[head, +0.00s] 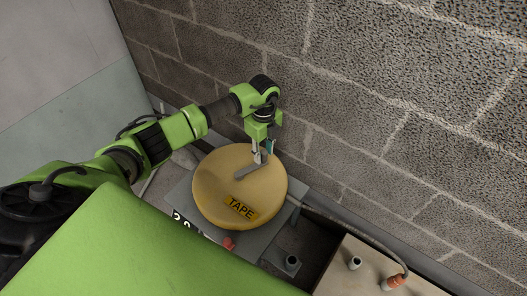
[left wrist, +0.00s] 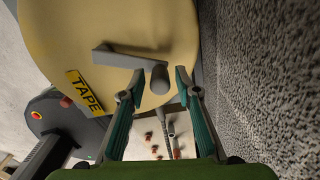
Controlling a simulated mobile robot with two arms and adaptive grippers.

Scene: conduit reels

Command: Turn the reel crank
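The reel (head: 212,187) is a round pale yellow disc with a TAPE label (head: 241,208), and it also fills the top of the left wrist view (left wrist: 105,25). Its crank is a flat grey bar (head: 246,173) on the disc's face. In the left wrist view the crank bar (left wrist: 118,59) ends at a round grey handle (left wrist: 159,80) pointing toward the camera. My left gripper (head: 263,156) is over the handle end. Its fingertips (left wrist: 160,72) are open on either side of the handle, with gaps visible. My right gripper is in neither view.
A rough block wall (head: 380,90) stands close behind the reel. A grey base (head: 180,203) with a red button (head: 228,243) is under it. A cable (head: 345,231) runs right to an orange plug (head: 395,281) on a beige box (head: 345,282) with pegs.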

